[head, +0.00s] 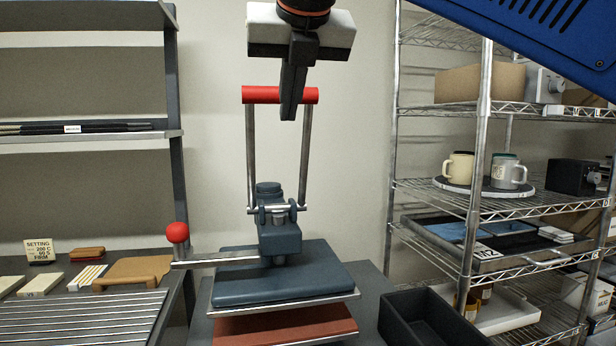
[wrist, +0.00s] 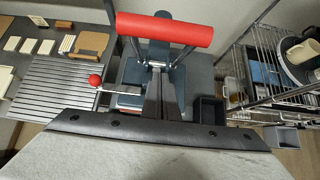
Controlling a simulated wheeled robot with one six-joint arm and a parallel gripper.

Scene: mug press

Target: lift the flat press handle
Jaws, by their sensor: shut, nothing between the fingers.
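The flat press (head: 278,282) stands on a dark stand, its blue-grey upper plate raised above a reddish-brown lower pad (head: 285,325). Its handle is a red bar (head: 262,95) on two metal rods and stands upright. The red bar also shows large in the wrist view (wrist: 165,30). My gripper (head: 289,112) points down with its fingers shut and empty. In the head view its fingers overlap the right part of the red bar. In the wrist view the fingertips (wrist: 162,72) show below the bar. Whether they touch it I cannot tell.
A red-knobbed side lever (head: 177,233) sticks out left of the press. A black bin (head: 425,318) stands at right. A wire rack (head: 480,200) with mugs (head: 507,172) is at far right. A shelf and bench with a slatted rack (head: 85,318) are at left.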

